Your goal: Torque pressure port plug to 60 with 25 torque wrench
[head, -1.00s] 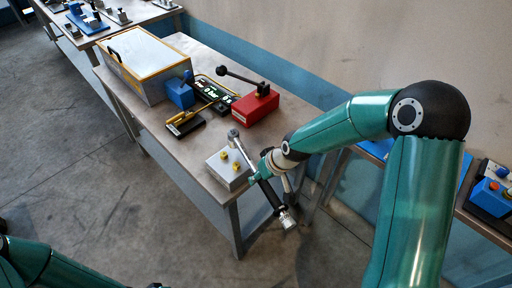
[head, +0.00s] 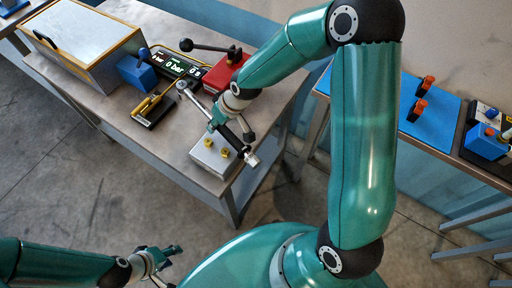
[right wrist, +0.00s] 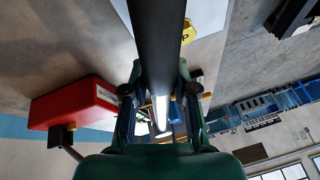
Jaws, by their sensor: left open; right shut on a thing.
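A grey metal block (head: 203,161) with two yellow plugs (head: 225,153) sits at the table's near corner. My right gripper (head: 222,117) is shut on a torque wrench (head: 236,134) above the table, behind the block. The wrench's head (head: 183,87) points to the back left, away from the plugs. Its end reaches past the block to the right. In the right wrist view the dark wrench handle (right wrist: 157,40) runs between the fingers. My left gripper (head: 168,262) is open and empty at the bottom, away from the table.
A black display unit reading 0 bar (head: 178,65), a blue block (head: 136,73), a red box (head: 222,75) with a black lever and a black-and-yellow tool (head: 153,108) stand close behind the wrench. A large case (head: 85,40) is at left. A blue mat (head: 432,108) lies right.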

